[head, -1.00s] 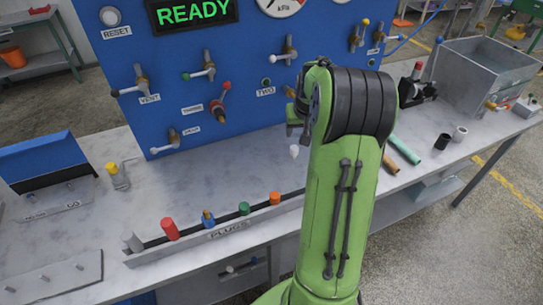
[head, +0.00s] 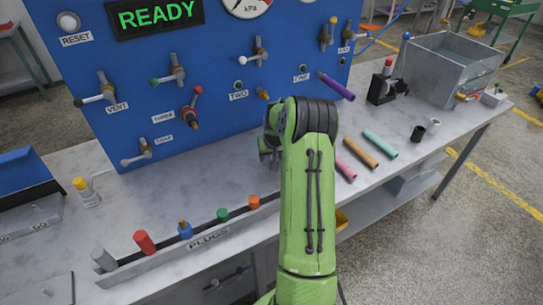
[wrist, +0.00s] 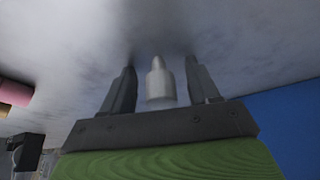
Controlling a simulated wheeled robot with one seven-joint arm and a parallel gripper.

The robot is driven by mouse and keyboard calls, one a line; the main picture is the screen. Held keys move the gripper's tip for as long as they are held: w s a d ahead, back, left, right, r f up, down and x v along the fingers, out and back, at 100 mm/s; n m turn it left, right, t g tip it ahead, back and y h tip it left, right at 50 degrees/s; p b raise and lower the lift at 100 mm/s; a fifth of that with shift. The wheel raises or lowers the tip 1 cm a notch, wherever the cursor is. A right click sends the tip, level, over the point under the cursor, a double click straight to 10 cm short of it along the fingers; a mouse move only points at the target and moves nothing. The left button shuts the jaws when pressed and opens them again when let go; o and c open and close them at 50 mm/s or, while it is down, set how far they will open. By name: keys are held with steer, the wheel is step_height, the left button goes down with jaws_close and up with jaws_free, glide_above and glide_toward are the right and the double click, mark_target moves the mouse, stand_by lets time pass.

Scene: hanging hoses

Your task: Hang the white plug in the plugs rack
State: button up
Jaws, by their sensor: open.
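The white plug (wrist: 160,83) shows in the wrist view between the two fingers of my gripper (wrist: 160,88), with a gap on each side. The gripper is open. In the head view my gripper (head: 267,148) is low over the bench in front of the blue panel, partly hidden by my green arm, and the plug is hidden there. The plugs rack (head: 160,267) is a long low grey rail at the bench's front, left of my arm. It holds a grey plug (head: 104,260), a red one (head: 145,242), a blue one (head: 185,230), a green one (head: 223,215) and an orange one (head: 254,202).
The blue panel (head: 215,85) with valves stands behind the gripper. A purple hose piece (head: 335,87) sticks out of it. Pink, brown (head: 361,153) and teal (head: 380,144) tubes lie right of my arm. The bench between rack and panel is clear.

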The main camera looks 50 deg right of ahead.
steer(key=c, duration=1)
